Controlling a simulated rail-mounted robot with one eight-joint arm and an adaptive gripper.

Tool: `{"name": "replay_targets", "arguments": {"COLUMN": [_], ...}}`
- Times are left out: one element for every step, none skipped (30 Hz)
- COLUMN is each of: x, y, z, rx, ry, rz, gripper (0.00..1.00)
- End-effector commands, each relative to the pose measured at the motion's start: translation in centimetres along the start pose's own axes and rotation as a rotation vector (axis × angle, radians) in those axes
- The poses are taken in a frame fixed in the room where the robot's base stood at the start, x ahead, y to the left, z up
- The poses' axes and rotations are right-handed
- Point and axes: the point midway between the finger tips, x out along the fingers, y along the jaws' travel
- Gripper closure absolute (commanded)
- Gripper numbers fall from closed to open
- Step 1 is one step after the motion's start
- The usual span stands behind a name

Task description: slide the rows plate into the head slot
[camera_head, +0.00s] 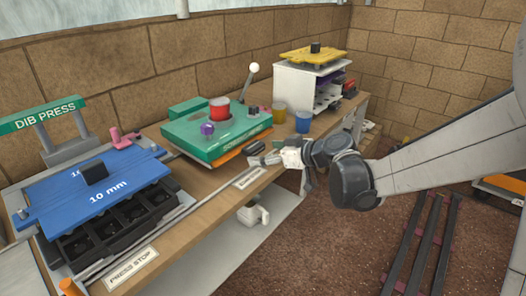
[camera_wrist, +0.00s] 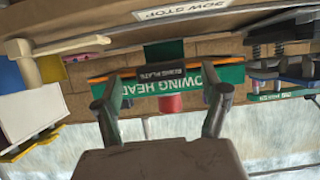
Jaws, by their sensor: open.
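The green sowing head (camera_head: 215,130) stands on the bench. An orange-edged plate (camera_head: 238,152) with a dark part shows low along its front, seemingly the rows plate; how deep it sits in the slot cannot be told. In the wrist view, the picture is upside down, and the plate's small dark label (camera_wrist: 168,70) lies between my fingers, in front of the green sowing head sign (camera_wrist: 160,88). My gripper (camera_head: 272,159) is at the head's front right. In the wrist view, my gripper (camera_wrist: 164,92) is open, its fingers either side of the label; contact is unclear.
A blue 10 mm plate (camera_head: 95,190) lies over the dark tray (camera_head: 120,215) at the left. Yellow (camera_head: 279,112) and blue (camera_head: 303,121) cups stand right of the head. A white rack (camera_head: 305,85) stands at the back. The bench's front strip has a label (camera_head: 249,179).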

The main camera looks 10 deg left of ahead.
Motion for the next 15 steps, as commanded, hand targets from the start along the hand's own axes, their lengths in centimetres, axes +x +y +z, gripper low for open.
{"name": "replay_targets", "arguments": {"x": [-0.3,-0.4,-0.6,-0.7,-0.9,-1.0,-1.2,-1.3,-1.5,-1.7,-1.8,-2.0,-2.2,-2.3,-2.5], "y": [0.0,0.0,0.0,0.0,0.0,0.0,0.0,0.0,0.0,0.0,0.0,0.0,0.0,0.0,0.0], "z": [0.1,0.2,0.2,0.3,0.4,0.4,0.5,0.6,0.6,0.7,0.7,0.8,0.9,0.9,1.0], "rx": [0.001,0.001,0.001,0.001,0.001,0.001,0.001,0.001,0.001,0.001,0.001,0.001,0.001,0.0,0.0], "ry": [0.0,0.0,0.0,0.0,0.0,0.0,0.0,0.0,0.0,0.0,0.0,0.001,0.001,0.001,0.001], "rz": [0.001,0.001,0.0,0.0,0.0,0.0,0.0,-0.001,0.0,0.0,0.0,0.0,0.0,0.0,0.0], "gripper": [0.23,0.23,0.23,0.23,0.23,0.23,0.23,0.23,0.23,0.23,0.23,0.23,0.23,0.23,0.23]}}
